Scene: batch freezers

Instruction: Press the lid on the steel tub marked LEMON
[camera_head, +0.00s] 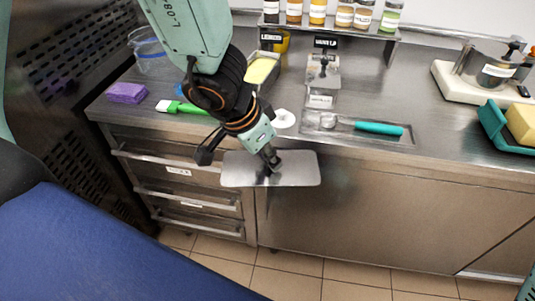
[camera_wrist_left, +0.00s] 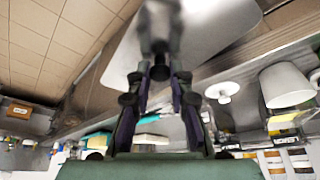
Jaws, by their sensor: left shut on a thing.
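My left gripper (camera_head: 271,161) is shut on the small dark knob of a flat steel lid (camera_head: 301,170). It holds the lid in the air in front of the counter's front edge. In the left wrist view the fingers (camera_wrist_left: 160,62) close on the knob, with the grey lid (camera_wrist_left: 215,25) beyond them. A steel tub (camera_head: 277,71) with yellow contents stands open at the back of the counter, partly hidden by my left arm. A small dark sign (camera_head: 271,37) stands behind it; its lettering is too small to read surely. My right gripper is not in view.
On the counter (camera_head: 440,135) are a purple sponge (camera_head: 126,92), a green-handled tool (camera_head: 180,107), a white disc (camera_head: 284,118) and a tray with a teal-handled scoop (camera_head: 378,128). A jar shelf (camera_head: 330,29) runs behind.

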